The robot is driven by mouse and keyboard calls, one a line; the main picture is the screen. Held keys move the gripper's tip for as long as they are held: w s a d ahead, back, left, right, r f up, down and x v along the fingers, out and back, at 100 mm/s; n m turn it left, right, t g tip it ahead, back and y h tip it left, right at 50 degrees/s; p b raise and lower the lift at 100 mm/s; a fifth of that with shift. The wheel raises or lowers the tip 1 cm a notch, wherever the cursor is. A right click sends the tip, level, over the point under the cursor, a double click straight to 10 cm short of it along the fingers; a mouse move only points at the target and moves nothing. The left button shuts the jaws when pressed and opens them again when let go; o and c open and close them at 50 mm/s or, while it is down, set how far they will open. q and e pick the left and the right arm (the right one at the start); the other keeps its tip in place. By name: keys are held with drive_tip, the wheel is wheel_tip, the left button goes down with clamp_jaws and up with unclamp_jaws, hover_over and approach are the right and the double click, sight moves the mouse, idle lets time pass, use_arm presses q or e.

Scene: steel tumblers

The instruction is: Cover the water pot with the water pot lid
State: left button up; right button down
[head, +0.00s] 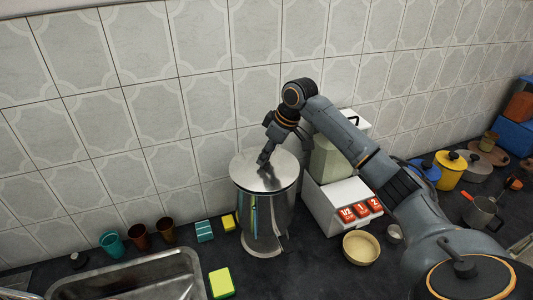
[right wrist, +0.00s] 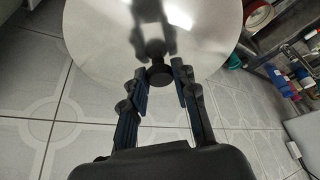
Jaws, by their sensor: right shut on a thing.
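The water pot (head: 262,232) is a tall steel vessel standing on the dark counter by the wall. The round steel water pot lid (head: 281,176) is at its mouth and hides the opening. I cannot tell whether the lid rests fully on the rim. My right gripper (head: 264,159) points down at the middle of the lid. In the right wrist view the lid (right wrist: 95,35) is a shiny disc, and my right gripper (right wrist: 160,78) is shut on its dark knob, with a finger on each side. My left gripper is not in view.
A white appliance (head: 340,205) with red labels stands right of the pot, with a beige bowl (head: 361,247) in front. A steel sink (head: 135,278), several cups (head: 139,236) and sponges (head: 221,282) are left. A yellow pot (head: 449,170) is far right.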

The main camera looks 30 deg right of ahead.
drive_tip(key=shift+f, duration=0.8)
drive_tip(key=c, duration=1)
unclamp_jaws()
drive_tip(key=shift+o, duration=0.2)
drive_tip(key=v, duration=1.2)
